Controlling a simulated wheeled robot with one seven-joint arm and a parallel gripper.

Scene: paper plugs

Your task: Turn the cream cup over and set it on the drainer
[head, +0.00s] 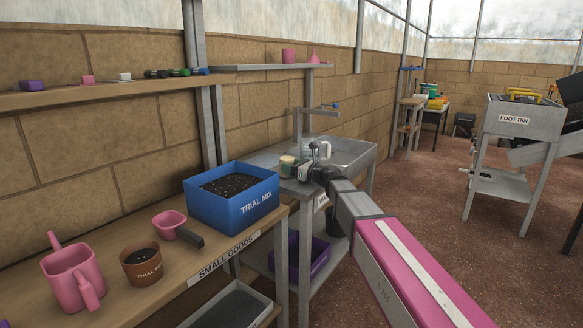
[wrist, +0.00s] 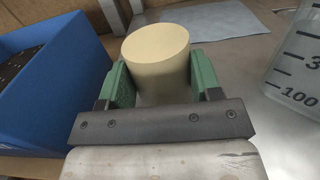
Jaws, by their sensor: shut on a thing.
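The cream cup (wrist: 157,45) is between the green fingers of my gripper (wrist: 158,82) in the wrist view. My gripper is shut on its sides. A smooth, closed round face of the cup shows, with no opening visible; its other end is hidden. In the head view the cup (head: 287,161) is small, beside my gripper (head: 300,168), over the left part of the steel sink unit (head: 262,158). I cannot tell whether the cup touches the surface below. No separate drainer rack can be made out; the flat metal beside the basin shows.
A clear measuring jug (wrist: 295,70) stands close to the right of my gripper. A blue TRIAL MIX box (head: 233,204) is close to the left. A pale grey-blue cloth (wrist: 225,20) lies behind the cup. A wall and a tap stand behind the sink.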

